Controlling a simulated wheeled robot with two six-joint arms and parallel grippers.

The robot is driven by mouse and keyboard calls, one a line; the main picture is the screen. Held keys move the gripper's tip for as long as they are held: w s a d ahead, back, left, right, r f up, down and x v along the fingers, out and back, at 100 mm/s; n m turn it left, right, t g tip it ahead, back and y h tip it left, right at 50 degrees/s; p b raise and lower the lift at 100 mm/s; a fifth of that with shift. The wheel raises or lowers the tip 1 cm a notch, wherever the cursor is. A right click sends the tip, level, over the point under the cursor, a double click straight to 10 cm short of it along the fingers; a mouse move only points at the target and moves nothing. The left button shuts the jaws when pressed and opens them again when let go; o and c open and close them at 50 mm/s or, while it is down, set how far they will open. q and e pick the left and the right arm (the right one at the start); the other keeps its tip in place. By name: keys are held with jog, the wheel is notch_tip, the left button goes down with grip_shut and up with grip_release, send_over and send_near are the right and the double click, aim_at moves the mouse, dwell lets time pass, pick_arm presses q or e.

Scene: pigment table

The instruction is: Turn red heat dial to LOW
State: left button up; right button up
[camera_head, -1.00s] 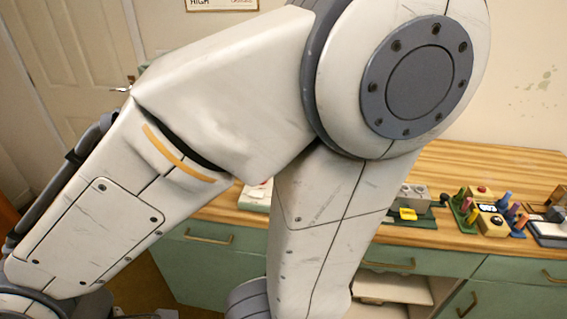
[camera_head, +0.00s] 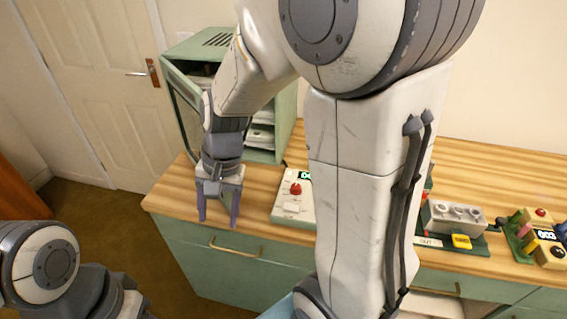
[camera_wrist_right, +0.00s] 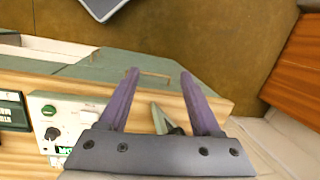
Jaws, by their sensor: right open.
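A red dial (camera_head: 296,188) sits on a white control panel (camera_head: 280,214) on the wooden counter, near a small green display. Its pointer and any LOW mark are too small to read. My right gripper (camera_head: 218,220) points down at the counter's front edge, left of the panel and apart from it. Its purple fingers are spread, with nothing held between them. In the right wrist view my gripper (camera_wrist_right: 160,75) is open, and a pale panel (camera_wrist_right: 75,104) with a dark knob and a green display lies to its left. My left gripper is out of view.
A green open-fronted cabinet (camera_head: 286,118) stands behind my right gripper. A grey block (camera_head: 452,217) with a yellow tag is farther right, beyond my right arm, which hides part of the counter. Another device (camera_head: 540,240) stands at the far right. Green drawers are below.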

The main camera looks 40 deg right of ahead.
jog(key=w+d+m+t+p, duration=0.1)
jog(key=w+d+m, duration=0.4)
jog(key=d+m, duration=0.45)
jog(key=m+t+p, duration=0.2)
jog(key=m, duration=0.8)
send_near(296, 186)
jog(key=x, duration=0.8)
jog(key=shift+d, duration=0.1)
grip_shut()
